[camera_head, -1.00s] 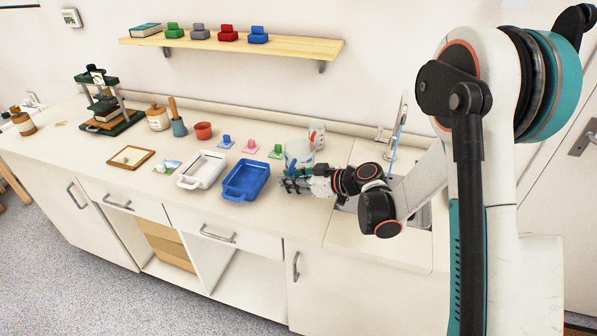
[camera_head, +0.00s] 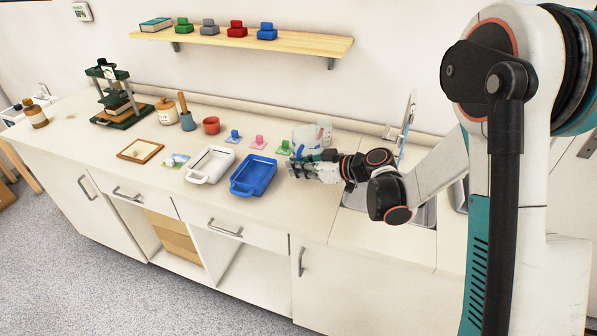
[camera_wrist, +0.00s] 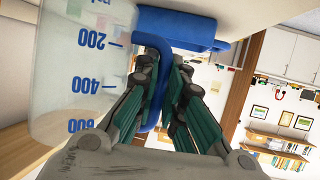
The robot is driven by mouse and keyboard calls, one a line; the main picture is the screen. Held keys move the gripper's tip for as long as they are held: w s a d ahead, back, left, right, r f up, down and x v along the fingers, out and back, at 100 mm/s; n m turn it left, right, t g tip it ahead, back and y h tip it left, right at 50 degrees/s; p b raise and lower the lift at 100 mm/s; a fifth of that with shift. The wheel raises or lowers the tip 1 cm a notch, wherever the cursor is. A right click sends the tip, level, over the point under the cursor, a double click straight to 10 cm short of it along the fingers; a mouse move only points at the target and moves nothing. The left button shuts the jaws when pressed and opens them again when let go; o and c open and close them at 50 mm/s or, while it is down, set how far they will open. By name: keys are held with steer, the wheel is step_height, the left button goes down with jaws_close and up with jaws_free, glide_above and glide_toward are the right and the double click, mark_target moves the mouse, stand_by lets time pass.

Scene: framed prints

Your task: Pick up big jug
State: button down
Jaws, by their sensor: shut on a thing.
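The big jug is clear plastic with blue volume marks; it shows at the back of my gripper in the head view (camera_head: 304,136) and large at the left of the wrist view (camera_wrist: 80,75). Its blue handle (camera_wrist: 158,95) passes between my gripper's fingers (camera_wrist: 170,95). My gripper (camera_head: 300,163) is shut on this handle in front of the jug. Whether the jug's base touches the counter cannot be told. A smaller jug (camera_head: 324,130) with a red mark stands beside it, partly hidden.
A blue tray (camera_head: 254,176) and a white tray (camera_head: 211,164) lie left of my gripper. Green (camera_head: 284,148), pink (camera_head: 259,142) and blue (camera_head: 233,136) small pieces stand behind them. The sink (camera_head: 425,213) is at right. The front counter between trays and sink is clear.

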step_height(320, 180, up, 16)
steer(key=p, duration=0.5)
